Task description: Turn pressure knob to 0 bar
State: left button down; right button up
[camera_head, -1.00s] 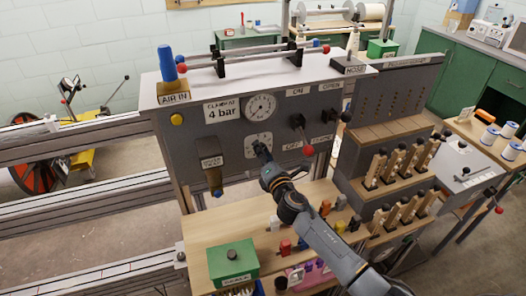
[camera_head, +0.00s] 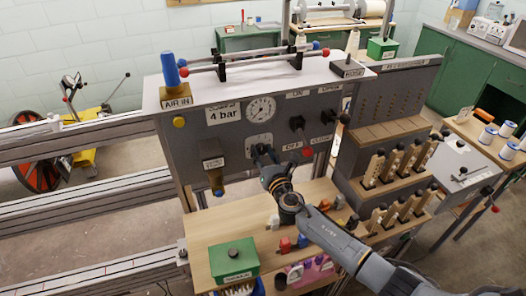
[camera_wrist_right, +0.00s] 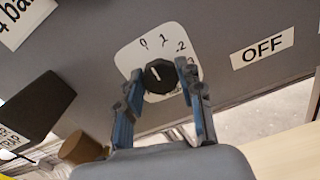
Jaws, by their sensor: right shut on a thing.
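The black pressure knob (camera_wrist_right: 161,76) sits on a white dial plate (camera_wrist_right: 131,57) marked 0, 1 and 2, with other marks hidden. Its white pointer line leans up and left, towards the 0. My right gripper (camera_wrist_right: 161,84) is shut on the knob, one blue finger on each side. A label (camera_head: 222,113) left of the gauge reads 4 bar. My left gripper is out of view.
A brown-tipped part (camera_head: 217,183) hangs at left. A green box (camera_head: 234,261) and several coloured pieces sit on the wooden shelf (camera_head: 200,240) below.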

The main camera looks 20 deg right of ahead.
jog(key=shift+f, duration=0.1)
dwell(0.3)
jog(key=o, duration=1.2)
jog(key=shift+c, duration=0.2)
jog(key=s, duration=1.2)
jog(key=shift+d, duration=0.2)
